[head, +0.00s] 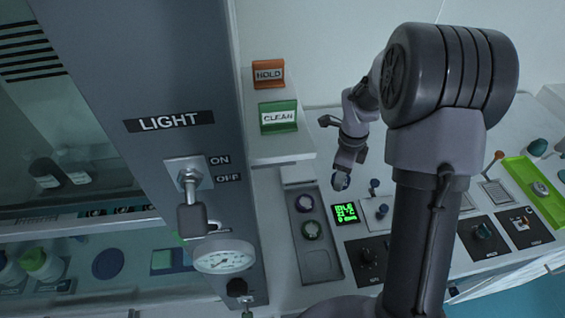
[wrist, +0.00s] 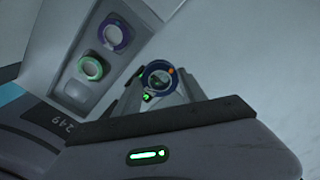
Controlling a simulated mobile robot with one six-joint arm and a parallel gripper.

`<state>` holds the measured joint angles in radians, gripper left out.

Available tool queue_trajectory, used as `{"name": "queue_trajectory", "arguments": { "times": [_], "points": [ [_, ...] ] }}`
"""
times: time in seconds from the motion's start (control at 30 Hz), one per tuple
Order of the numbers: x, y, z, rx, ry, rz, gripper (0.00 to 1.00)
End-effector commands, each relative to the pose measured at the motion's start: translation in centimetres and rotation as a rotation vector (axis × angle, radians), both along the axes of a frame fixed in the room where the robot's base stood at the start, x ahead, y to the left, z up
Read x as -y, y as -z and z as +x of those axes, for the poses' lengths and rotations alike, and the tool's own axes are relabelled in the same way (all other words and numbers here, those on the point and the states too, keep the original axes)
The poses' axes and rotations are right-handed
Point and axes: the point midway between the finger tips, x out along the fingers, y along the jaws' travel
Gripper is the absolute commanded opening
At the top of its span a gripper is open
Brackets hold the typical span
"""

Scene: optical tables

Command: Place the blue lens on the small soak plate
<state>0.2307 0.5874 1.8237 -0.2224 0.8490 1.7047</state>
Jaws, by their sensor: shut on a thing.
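My gripper (head: 345,172) hangs above the console at the centre of the head view, pointing down and shut on a small round lens (head: 341,181). A grey tray (head: 318,268) below and left holds a purple-ringed lens (head: 304,203) and a green-ringed lens (head: 311,229). I cannot tell for sure which surface is the small soak plate; a dark round disc (head: 108,264) and a blue square (head: 168,260) lie at lower left.
A grey post with a LIGHT switch (head: 188,177) and a gauge (head: 223,256) stands left of the tray. A lit green display (head: 346,214) and knobs lie below my gripper. A green tray (head: 540,190) is at far right. My arm hides part of the console.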

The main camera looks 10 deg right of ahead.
Motion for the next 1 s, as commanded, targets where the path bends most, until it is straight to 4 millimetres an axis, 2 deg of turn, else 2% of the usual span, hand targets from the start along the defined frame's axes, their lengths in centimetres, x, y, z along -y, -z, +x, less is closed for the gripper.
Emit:
{"name": "queue_trajectory", "arguments": {
  "times": [0.4, 0.5, 0.7, 0.87, 1.0],
  "points": [
    [-7.8, 1.4, 8.4, 0.001, 0.0, -0.001, 0.07],
    [-9.2, 1.5, 9.8, 0.0, 0.001, 0.0, 0.07],
    [-10.6, 1.7, 11.3, -0.001, 0.001, 0.001, 0.07],
    [-10.5, 5.2, 11.2, -0.003, 0.003, 0.001, 0.07],
    [-10.5, 5.1, 11.3, 0.0, 0.003, 0.0, 0.07]
  ]
}}
